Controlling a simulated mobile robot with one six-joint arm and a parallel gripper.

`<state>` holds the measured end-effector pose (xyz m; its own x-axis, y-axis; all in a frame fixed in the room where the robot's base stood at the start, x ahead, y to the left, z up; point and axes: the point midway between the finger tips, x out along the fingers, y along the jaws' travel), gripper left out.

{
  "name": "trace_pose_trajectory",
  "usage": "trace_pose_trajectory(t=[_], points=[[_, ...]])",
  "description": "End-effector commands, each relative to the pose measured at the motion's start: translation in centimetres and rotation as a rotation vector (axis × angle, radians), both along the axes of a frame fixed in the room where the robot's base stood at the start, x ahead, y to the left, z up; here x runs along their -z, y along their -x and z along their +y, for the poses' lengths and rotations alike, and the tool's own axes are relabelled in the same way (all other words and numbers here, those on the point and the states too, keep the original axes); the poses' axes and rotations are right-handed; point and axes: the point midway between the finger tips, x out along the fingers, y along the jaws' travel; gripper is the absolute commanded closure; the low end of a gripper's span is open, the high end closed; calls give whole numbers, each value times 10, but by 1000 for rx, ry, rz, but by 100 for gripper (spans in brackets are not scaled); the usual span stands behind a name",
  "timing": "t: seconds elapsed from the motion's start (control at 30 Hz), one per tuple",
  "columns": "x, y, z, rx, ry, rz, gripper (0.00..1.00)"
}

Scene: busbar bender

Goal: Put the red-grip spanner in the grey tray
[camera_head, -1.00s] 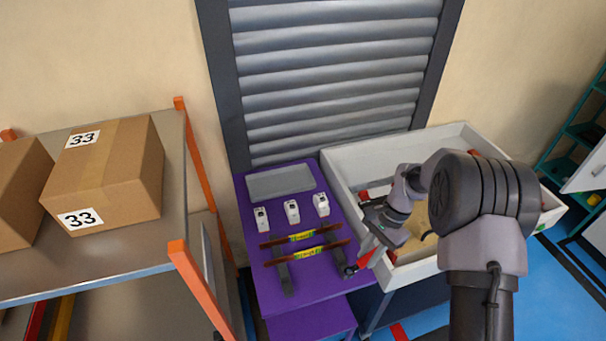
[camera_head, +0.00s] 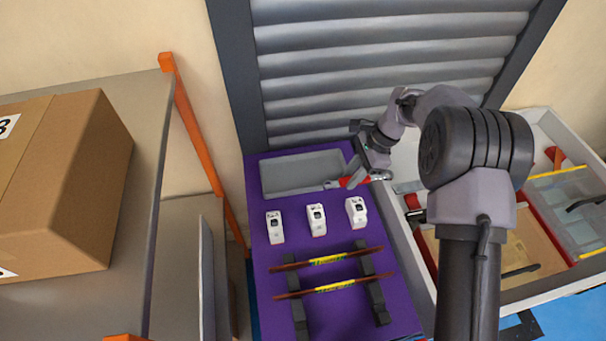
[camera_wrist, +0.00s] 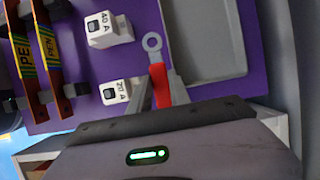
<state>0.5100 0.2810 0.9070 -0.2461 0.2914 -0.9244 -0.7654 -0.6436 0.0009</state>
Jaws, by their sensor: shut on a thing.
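The red-grip spanner (camera_head: 352,182) is held in my gripper (camera_head: 358,178) at the right front corner of the grey tray. In the wrist view the red grip (camera_wrist: 160,86) is between the fingers, and the ring end (camera_wrist: 152,42) points away, beside the tray's long edge. The grey tray (camera_head: 290,180) lies empty at the back of the purple table. In the head view one end of the spanner reaches the tray's right front rim. I cannot tell its height above the tray or whether it touches. My gripper is shut on the grip.
Several white breakers (camera_head: 316,220) stand in a row in front of the tray. Two busbars (camera_head: 330,288) with yellow labels lie across dark supports nearer the front. A white-walled bin (camera_head: 545,125) is at the right. A shelf with cardboard boxes (camera_head: 75,185) is at the left.

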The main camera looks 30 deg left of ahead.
Motion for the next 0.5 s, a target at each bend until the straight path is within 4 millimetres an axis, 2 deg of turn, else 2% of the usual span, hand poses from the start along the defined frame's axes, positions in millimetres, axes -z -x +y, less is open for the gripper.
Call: trace_pose_trajectory(t=[0.3, 0.4, 0.5], points=[[13, 31, 101, -6, -1, -2, 100], [13, 36, 121, -4, -1, -3, 100], [12, 39, 131, -2, 0, -1, 100]])
